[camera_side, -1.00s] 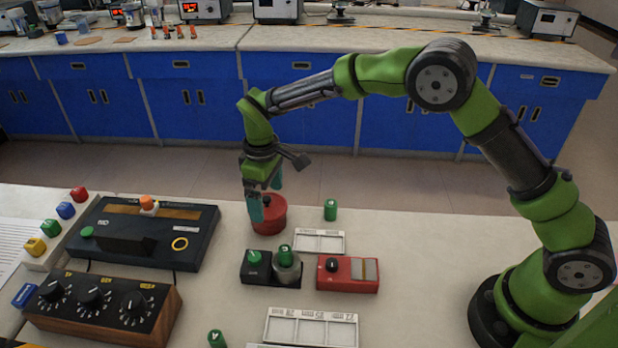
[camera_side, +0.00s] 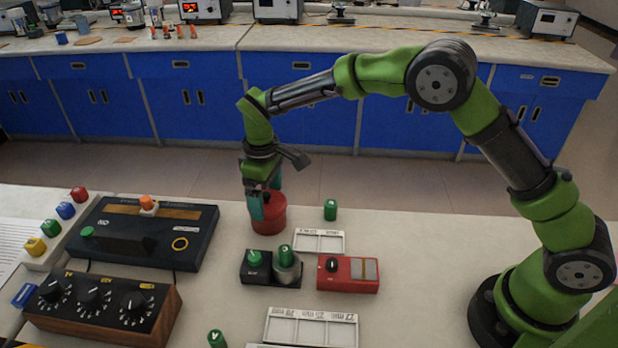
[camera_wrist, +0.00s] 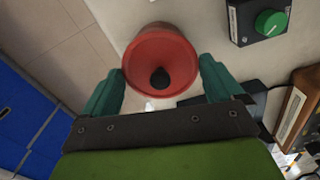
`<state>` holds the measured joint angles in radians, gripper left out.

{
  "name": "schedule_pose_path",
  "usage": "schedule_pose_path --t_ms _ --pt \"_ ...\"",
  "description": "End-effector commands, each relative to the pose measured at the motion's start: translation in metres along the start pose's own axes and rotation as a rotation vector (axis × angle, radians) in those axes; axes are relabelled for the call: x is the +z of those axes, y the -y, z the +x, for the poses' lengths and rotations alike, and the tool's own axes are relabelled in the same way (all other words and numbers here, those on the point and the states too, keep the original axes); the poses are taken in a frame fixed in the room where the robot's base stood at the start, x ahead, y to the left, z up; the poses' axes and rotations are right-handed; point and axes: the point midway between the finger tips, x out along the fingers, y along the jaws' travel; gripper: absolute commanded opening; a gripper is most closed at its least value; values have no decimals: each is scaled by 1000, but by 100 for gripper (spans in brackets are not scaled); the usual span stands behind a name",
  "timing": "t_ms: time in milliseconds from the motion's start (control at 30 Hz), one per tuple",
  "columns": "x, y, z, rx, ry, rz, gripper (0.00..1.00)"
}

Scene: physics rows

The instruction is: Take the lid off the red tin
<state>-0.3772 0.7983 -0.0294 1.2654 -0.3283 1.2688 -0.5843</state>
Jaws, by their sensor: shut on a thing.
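The red tin (camera_side: 269,218) stands upright on the bench, and its round red lid (camera_wrist: 143,58) with a dark knob (camera_wrist: 160,77) faces the wrist camera. My gripper (camera_side: 267,198) points down over the tin, its two teal fingers on opposite sides of the lid. In the wrist view my gripper (camera_wrist: 163,72) has one finger at each side of the red rim and is shut on the lid. The lid appears seated on the tin; the seam between them is hard to see.
A black box with green knobs (camera_side: 270,268) stands just in front of the tin. A red box (camera_side: 347,274) and a small green cylinder (camera_side: 330,210) are to the right. A black instrument (camera_side: 145,232) lies left. Bench further right is clear.

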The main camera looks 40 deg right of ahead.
Motion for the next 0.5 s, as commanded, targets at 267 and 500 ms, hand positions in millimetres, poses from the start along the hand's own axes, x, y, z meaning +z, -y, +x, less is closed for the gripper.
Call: schedule_pose_path --t_ms 267,500 --pt "12 2 -28 0 1 -1 65" --pt "60 13 -33 0 0 -1 65"
